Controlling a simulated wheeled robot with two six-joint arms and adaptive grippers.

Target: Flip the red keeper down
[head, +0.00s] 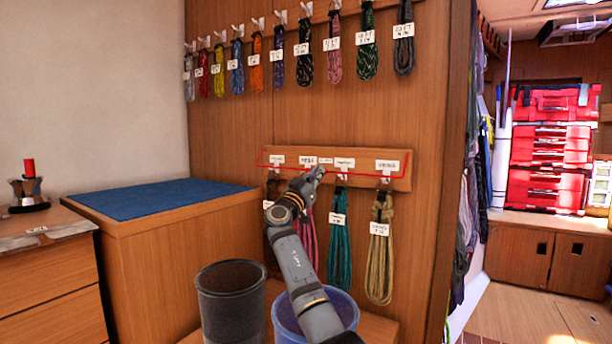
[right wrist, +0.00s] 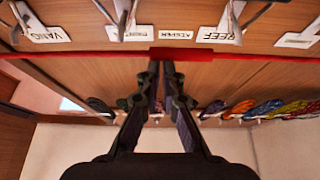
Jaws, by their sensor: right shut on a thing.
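The red keeper is a thin red bar that runs across the lower hook board (head: 268,158), in front of its labels, with bent ends at both sides. In the right wrist view the keeper (right wrist: 195,54) crosses the whole picture, with a thicker red grip at the middle. My right gripper (head: 318,172) is at the middle of the board. In the right wrist view its fingertips (right wrist: 162,66) are close together at the thick red grip, shut on it. The fingers hide part of the grip. My left gripper is not in view.
Coiled lines, among them a teal coil (head: 340,250) and a tan coil (head: 380,255), hang below the board. More coils hang on an upper rail (head: 290,25). A dark bucket (head: 231,300) and a blue bucket (head: 345,305) stand below. A blue-topped cabinet (head: 160,198) is at left.

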